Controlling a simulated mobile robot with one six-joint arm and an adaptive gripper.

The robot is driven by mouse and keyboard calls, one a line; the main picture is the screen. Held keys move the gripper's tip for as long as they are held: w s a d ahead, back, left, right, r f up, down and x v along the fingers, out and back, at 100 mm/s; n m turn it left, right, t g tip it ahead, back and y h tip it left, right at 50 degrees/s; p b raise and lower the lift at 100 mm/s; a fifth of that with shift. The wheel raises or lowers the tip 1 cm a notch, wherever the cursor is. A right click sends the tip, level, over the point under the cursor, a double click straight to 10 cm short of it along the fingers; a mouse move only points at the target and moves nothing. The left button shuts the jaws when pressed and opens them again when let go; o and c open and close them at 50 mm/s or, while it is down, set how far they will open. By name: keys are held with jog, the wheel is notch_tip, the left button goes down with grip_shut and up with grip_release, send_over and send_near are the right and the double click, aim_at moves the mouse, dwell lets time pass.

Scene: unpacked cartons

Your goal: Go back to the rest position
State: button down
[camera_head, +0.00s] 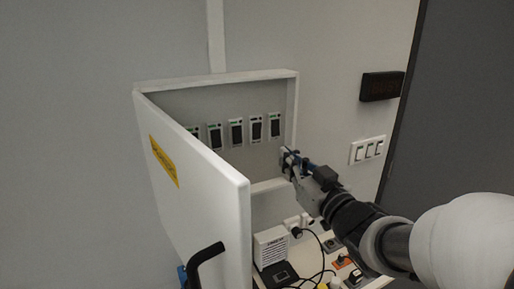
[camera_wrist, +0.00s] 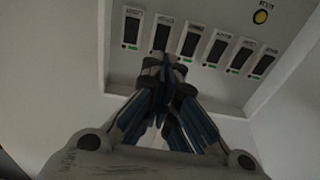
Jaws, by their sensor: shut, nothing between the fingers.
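My gripper (camera_head: 290,160) is at the right edge of an open white wall cabinet (camera_head: 292,105), near its row of switches (camera_head: 236,132). In the wrist view my gripper (camera_wrist: 166,66) is shut, its blue-and-black fingers together with nothing between them. The fingertips overlap the lower end of one of the several dark rocker switches (camera_wrist: 192,40); I cannot tell whether they touch it. My arm comes in from the lower right of the head view.
The cabinet door (camera_head: 200,190) stands open toward me, with a yellow label and black handle (camera_head: 206,254). Below are a white box (camera_head: 270,246), cables and small items. A wall switch plate (camera_head: 368,150) and black box (camera_head: 381,86) are on the right.

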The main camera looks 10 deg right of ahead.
jog(key=shift+s+f, duration=0.1)
jog(key=shift+s, duration=0.15)
